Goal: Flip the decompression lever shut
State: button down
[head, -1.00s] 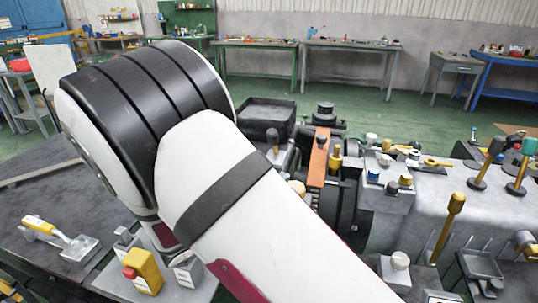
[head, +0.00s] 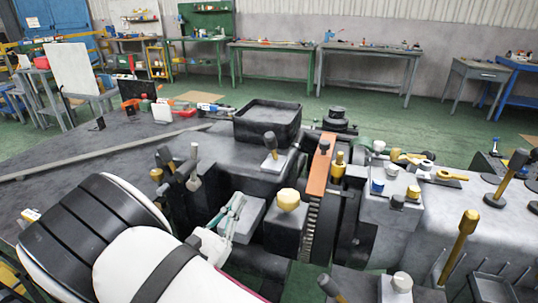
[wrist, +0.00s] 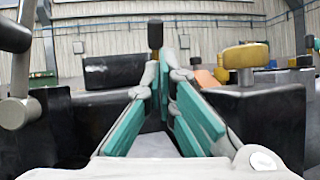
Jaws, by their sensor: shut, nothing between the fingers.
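I cannot tell for sure which lever is the decompression lever. A short lever with a black knob (head: 270,141) stands upright on a light plate beside the black tray. A black-knobbed lever shows straight ahead, beyond my fingertips, in the wrist view (wrist: 155,36). A grey lever (head: 194,168) stands left of my gripper, and a dark-handled lever (head: 167,158) is just left of that. My gripper (head: 238,201) has teal finger pads and is shut and empty, low over the machine. In the wrist view (wrist: 162,82) its fingers meet ahead, apart from the black-knobbed lever.
A yellow round knob (head: 289,198) stands close right of my gripper. Behind it are an orange bar (head: 318,168) and a black tray (head: 268,122). More levers, including a tall yellow one (head: 465,230), stand to the right. The dark bench top (head: 100,155) at left has clear room.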

aim_at(269, 146)
jog(key=shift+a+f, duration=0.1)
jog(key=shift+a, duration=0.05)
jog(key=x, duration=1.4)
jog(key=shift+w, duration=0.1)
jog(key=shift+p, duration=0.3)
